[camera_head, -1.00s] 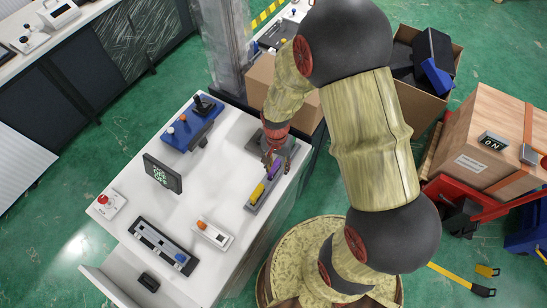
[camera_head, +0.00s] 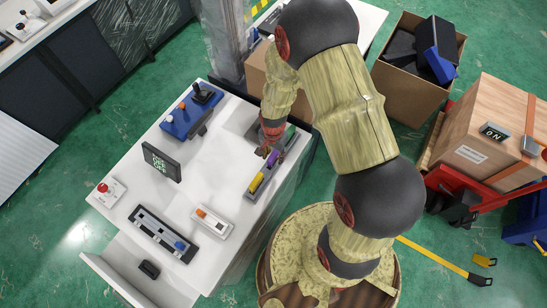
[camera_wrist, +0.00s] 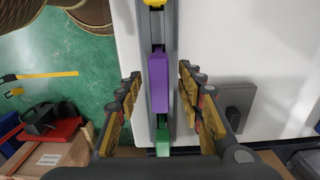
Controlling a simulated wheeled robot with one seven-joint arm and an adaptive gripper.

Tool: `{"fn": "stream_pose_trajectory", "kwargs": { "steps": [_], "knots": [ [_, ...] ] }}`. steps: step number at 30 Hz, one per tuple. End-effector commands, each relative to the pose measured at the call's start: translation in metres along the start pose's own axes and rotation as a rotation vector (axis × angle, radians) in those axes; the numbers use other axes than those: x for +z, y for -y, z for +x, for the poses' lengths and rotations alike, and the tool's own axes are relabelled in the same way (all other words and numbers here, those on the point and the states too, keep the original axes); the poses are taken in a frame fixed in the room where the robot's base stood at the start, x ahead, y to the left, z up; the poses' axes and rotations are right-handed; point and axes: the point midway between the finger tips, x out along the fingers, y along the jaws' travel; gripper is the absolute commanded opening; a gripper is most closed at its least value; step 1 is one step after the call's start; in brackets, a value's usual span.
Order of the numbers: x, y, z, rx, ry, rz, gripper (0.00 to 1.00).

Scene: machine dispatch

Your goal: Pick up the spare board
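A narrow grey rack (camera_head: 250,195) on the white table holds a yellow block (camera_head: 257,183), a purple block (camera_head: 273,159) and a green block (camera_head: 290,134) in a row. I cannot tell which of them is the spare board. My gripper (camera_head: 269,150) is low by the rack's purple block. In the wrist view, my gripper (camera_wrist: 160,78) is open, one finger on each side of the purple block (camera_wrist: 158,82), with gaps between. The green block (camera_wrist: 162,140) is nearer the palm, and the yellow block (camera_wrist: 155,3) is at the top edge.
On the table (camera_head: 190,185) stand a dark display (camera_head: 161,162), a blue joystick panel (camera_head: 190,112), a red-button box (camera_head: 108,191), an orange-switch box (camera_head: 212,222) and a grey slotted unit (camera_head: 162,233). An open cardboard box (camera_head: 410,85) and wooden crate (camera_head: 490,130) are at right.

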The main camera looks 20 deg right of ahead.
Motion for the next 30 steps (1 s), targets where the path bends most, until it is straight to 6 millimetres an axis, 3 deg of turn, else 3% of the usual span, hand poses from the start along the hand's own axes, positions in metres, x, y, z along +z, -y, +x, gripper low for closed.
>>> {"fn": "stream_pose_trajectory", "kwargs": {
  "steps": [3,11,30],
  "knots": [
    [0.0000,-0.0003,0.0104,0.001,0.000,0.000,0.38],
    [-0.0002,0.0000,0.0122,0.000,0.000,0.000,0.38],
    [-0.0002,-0.0001,0.0119,0.000,0.000,-0.001,0.01]
  ]
}}
